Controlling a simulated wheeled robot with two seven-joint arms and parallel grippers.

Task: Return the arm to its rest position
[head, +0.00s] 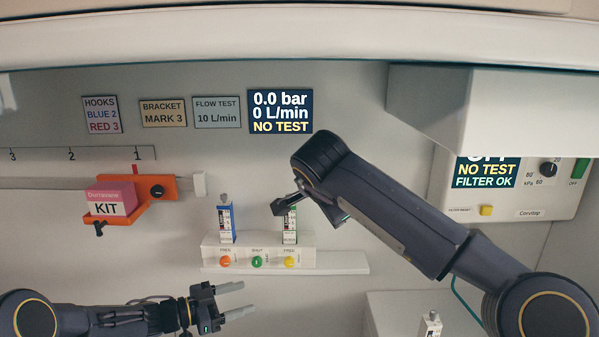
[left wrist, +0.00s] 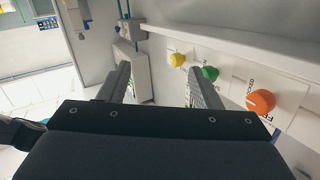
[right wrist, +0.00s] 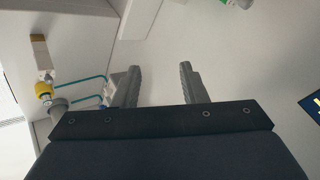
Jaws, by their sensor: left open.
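My left gripper (head: 248,298) is at the lower left of the head view, its two grey fingers spread and pointing right, with nothing between them. In the left wrist view the fingers (left wrist: 158,67) are apart and empty. My right arm comes in from the right and bends at the middle of the head view. Its gripper end is partly hidden behind the wrist, near the green-marked flow meter (head: 289,222); contact cannot be told. In the right wrist view its fingers (right wrist: 160,67) are apart, with bare wall beyond.
A blue flow meter (head: 225,221) stands on a white wall manifold (head: 208,252) with orange (head: 225,261), green (head: 257,261) and yellow (head: 289,261) knobs. A pink kit box (head: 110,199) sits in an orange bracket (head: 163,181). A suction unit (head: 540,190) is at right.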

